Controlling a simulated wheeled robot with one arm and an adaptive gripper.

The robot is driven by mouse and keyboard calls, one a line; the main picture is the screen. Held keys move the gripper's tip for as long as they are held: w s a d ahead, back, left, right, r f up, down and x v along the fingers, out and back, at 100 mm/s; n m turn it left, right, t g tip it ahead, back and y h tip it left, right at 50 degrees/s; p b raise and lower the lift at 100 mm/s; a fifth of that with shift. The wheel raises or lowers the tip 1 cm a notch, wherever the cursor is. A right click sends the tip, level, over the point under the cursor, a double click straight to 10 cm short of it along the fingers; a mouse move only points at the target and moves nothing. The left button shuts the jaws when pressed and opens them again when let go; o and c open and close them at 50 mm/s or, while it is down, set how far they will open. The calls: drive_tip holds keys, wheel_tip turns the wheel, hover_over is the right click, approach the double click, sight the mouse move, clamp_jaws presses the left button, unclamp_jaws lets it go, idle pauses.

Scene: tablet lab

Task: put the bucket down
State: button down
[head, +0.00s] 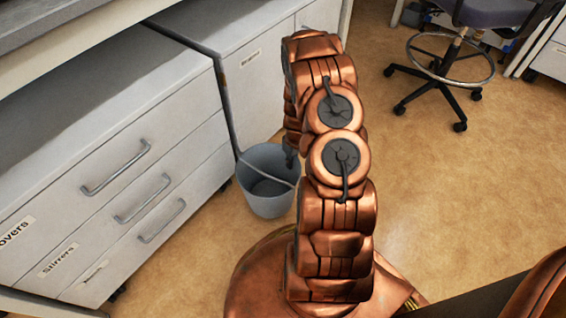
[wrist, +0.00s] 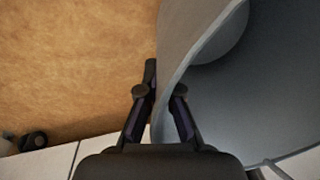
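The grey bucket (head: 262,203) is upright beside the drawer cabinet in the head view, low over or on the floor. I cannot tell whether its base touches the floor. My gripper (head: 290,155) is at the bucket's right rim, mostly hidden behind my copper arm. In the wrist view, the bucket (wrist: 275,95) fills the right side, with its inside visible. My gripper (wrist: 163,88) has one finger outside and one inside the bucket wall, closed on the rim.
A grey drawer cabinet (head: 120,175) with labelled drawers stands left of the bucket. Another cabinet (head: 265,85) stands behind it. A wheeled stool (head: 450,70) is at the back right. The tan floor (head: 450,190) is clear to the right of my arm.

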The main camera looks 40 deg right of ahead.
sight(287, 175)
drive_tip(key=shift+w, duration=0.45)
drive_tip(key=f, duration=0.1)
drive_tip(key=f+b, duration=0.2)
drive_tip(key=shift+w+a+f, duration=0.1)
drive_tip(key=shift+w+f, duration=0.2)
drive_tip(key=shift+f, duration=0.05)
drive_tip(key=shift+r, duration=0.1)
drive_tip(key=c, duration=1.3)
unclamp_jaws()
